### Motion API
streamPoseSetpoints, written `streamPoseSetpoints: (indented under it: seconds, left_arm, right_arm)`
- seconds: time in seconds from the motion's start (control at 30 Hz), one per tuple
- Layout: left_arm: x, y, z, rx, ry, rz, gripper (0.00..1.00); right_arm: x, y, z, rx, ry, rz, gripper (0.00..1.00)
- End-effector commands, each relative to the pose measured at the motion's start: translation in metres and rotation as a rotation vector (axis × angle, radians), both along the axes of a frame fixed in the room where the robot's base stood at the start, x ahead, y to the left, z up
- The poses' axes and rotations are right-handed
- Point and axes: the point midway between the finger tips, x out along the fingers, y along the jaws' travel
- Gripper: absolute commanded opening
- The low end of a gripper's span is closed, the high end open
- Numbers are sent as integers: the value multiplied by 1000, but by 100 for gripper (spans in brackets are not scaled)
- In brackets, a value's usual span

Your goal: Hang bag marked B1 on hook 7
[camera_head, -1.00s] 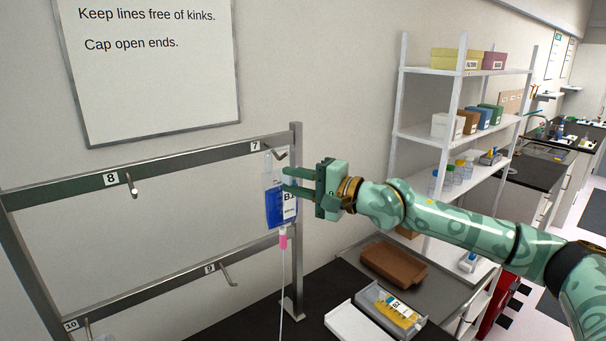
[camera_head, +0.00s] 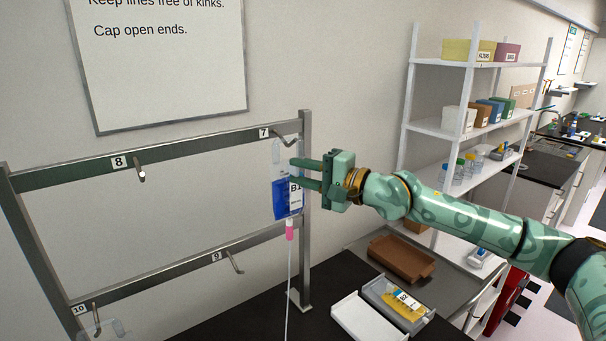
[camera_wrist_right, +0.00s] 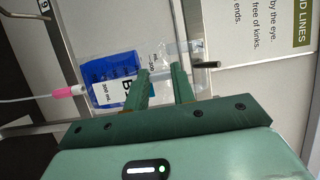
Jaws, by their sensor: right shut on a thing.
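The bag marked B1 (camera_head: 282,203) is clear at the top and blue below, with a white label and a pink port and thin line hanging beneath. My right gripper (camera_head: 292,172) is shut on its upper part, and the bag hangs upright. Hook 7 (camera_head: 287,139) is on the upper rail, close to the bag's clear top. In the right wrist view the bag (camera_wrist_right: 105,72) lies behind the fingers (camera_wrist_right: 163,78), and a dark-tipped hook rod (camera_wrist_right: 206,65) shows just right of them. I cannot tell whether the bag's top is on the hook. My left gripper is not in view.
The metal rack also carries hook 8 (camera_head: 141,173), hook 9 (camera_head: 236,264) and hook 10 at lower left. Its right post (camera_head: 306,215) stands close to the bag. A tray with a yellow bag (camera_head: 405,300) and a white shelf unit (camera_head: 460,128) stand to the right.

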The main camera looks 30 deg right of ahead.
Motion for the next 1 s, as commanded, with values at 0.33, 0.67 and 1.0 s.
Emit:
streamPoseSetpoints:
  seconds: [0.33,0.67,1.0]
  left_arm:
    - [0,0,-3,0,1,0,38]
    - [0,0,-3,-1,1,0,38]
    - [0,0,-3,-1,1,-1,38]
  right_arm:
    - [0,0,-2,0,0,1,0]
    - [0,0,-2,0,0,0,50]
    - [0,0,-2,0,1,0,72]
